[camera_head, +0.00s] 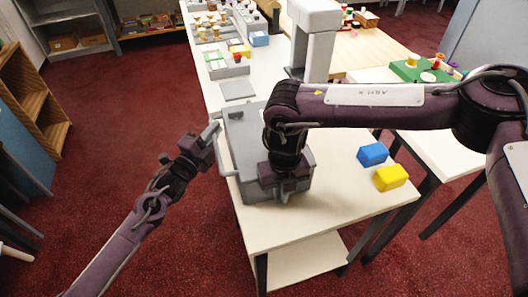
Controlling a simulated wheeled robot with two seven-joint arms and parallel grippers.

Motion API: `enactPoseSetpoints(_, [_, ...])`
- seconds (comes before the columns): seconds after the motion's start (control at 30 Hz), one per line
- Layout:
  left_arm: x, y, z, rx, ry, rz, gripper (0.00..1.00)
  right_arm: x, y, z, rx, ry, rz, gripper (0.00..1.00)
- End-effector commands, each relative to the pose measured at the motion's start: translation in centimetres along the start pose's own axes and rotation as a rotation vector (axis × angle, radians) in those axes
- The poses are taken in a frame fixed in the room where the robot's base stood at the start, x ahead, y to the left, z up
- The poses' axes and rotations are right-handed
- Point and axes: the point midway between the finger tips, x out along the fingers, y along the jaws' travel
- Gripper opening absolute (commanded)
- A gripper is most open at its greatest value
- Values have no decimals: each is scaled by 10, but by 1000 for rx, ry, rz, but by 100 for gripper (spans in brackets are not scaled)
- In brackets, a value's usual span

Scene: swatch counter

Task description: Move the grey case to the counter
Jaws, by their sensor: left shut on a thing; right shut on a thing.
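The grey case (244,142) is a wide box at the left front part of the white counter (335,212). I cannot tell whether it rests on the top or is held just above it. My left gripper (216,136) is shut on the case at its left side. My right gripper (285,190) reaches over from the right and is shut on the case near its front side. My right arm hides much of the case's right part, and the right fingertips are hard to make out.
A blue block (372,154) and a yellow block (391,178) lie right of the case. A grey post-like stand (318,50) rises behind it. A flat grey plate (238,90) and small goods lie farther back. A green tray (418,71) is on the right table.

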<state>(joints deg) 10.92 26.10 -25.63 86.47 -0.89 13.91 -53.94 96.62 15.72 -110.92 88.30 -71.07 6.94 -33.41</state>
Motion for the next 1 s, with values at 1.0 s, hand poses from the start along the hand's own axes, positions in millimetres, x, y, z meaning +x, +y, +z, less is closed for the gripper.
enactPoseSetpoints(1.0, [0, -4, 0, 1, -2, -1, 0, -5, 0, 1, 1, -3, 0, 0])
